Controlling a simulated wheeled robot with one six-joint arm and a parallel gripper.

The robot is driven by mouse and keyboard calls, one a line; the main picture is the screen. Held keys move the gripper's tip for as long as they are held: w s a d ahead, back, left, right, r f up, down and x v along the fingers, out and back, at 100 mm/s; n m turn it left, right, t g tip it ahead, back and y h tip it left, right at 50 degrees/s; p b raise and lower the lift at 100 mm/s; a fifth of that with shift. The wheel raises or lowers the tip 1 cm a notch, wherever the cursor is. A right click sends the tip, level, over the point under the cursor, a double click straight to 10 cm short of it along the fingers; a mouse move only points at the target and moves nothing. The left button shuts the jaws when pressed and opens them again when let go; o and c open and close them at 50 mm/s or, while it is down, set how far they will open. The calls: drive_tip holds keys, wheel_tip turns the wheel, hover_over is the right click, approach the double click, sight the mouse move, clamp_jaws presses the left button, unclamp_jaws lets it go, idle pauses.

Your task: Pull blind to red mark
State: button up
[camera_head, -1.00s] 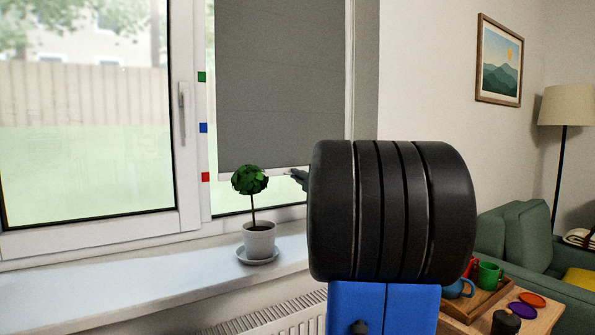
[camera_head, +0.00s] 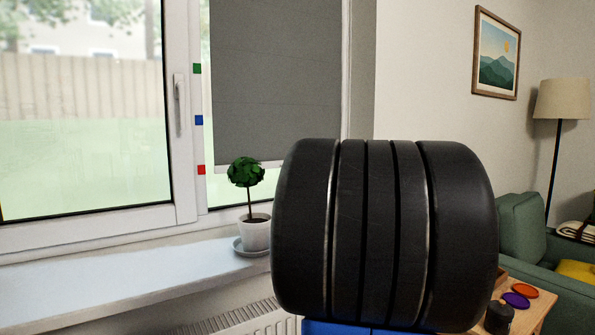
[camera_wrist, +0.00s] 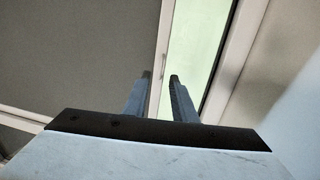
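The grey blind (camera_head: 275,85) hangs over the right window pane. Its pale bottom bar (camera_head: 270,165) sits at about the height of the red mark (camera_head: 201,170) on the window frame. The blue mark (camera_head: 199,120) and green mark (camera_head: 197,68) are higher. In the wrist view the blind (camera_wrist: 70,50) fills the left and its bar (camera_wrist: 164,45) runs upright between the fingers of my gripper (camera_wrist: 160,77). The fingers are apart, one on each side of the bar in the picture. Contact cannot be made out. In the head view my dark arm link hides the gripper.
A potted plant (camera_head: 255,233) stands on the white sill (camera_head: 120,278), just left of my arm. A window handle (camera_head: 180,103) is on the left sash. A side table (camera_head: 540,305) and a green sofa (camera_head: 522,225) are at the right.

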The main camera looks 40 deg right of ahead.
drive_tip(key=v, duration=1)
drive_tip(key=shift+s, duration=0.2)
drive_tip(key=shift+f, duration=0.1)
